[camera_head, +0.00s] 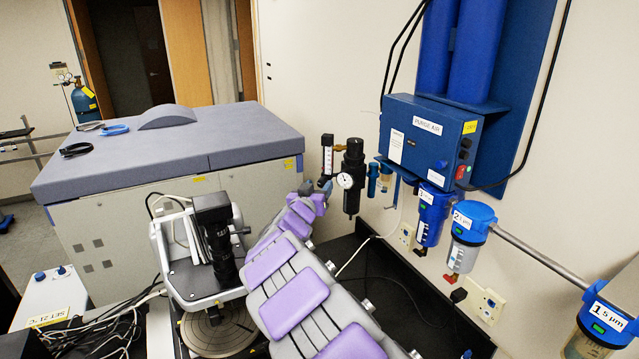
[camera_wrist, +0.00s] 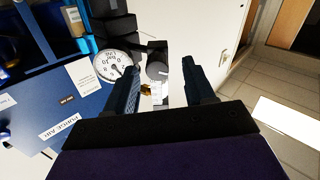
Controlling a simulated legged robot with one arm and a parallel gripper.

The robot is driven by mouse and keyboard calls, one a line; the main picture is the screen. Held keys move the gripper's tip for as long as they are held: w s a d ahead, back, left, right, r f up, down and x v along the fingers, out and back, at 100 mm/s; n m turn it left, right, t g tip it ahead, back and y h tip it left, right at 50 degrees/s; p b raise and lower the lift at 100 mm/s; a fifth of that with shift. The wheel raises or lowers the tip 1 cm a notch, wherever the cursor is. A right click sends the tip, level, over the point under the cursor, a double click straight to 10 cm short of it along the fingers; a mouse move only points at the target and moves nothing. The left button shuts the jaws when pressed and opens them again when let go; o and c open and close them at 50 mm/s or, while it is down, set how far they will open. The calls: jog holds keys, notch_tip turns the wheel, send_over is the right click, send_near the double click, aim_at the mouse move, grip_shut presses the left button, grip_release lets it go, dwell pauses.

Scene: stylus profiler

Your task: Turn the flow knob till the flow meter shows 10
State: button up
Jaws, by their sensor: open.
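The flow meter (camera_head: 327,157) is a narrow, upright white tube with a scale on the back wall, left of a black regulator (camera_head: 353,170). Its reading is too small to make out. In the wrist view, the flow knob (camera_wrist: 157,71) is a small dark grey cylinder facing me. My gripper (camera_wrist: 160,66) is open, with one dark finger on each side of the knob and a visible gap on both sides. In the head view, my gripper (camera_head: 309,187) is just below the flow meter, and I cannot clearly tell the knob from the fingers there.
A round white pressure gauge (camera_head: 345,181) sits close to the right; it also shows in the wrist view (camera_wrist: 117,65) beside the left finger. A blue PURGE AIR box (camera_head: 425,140) and filters (camera_head: 470,222) are further right. A grey-topped cabinet (camera_head: 170,145) stands left.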

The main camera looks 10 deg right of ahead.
jog(key=shift+x, duration=0.85)
jog(key=shift+c, duration=0.3)
jog(key=shift+d, duration=0.1)
grip_shut()
jog(key=shift+r+m, duration=0.1)
jog(key=shift+m, duration=0.2)
jog(key=shift+m, duration=0.7)
jog(key=shift+m+b, duration=0.55)
jog(key=shift+m, duration=0.25)
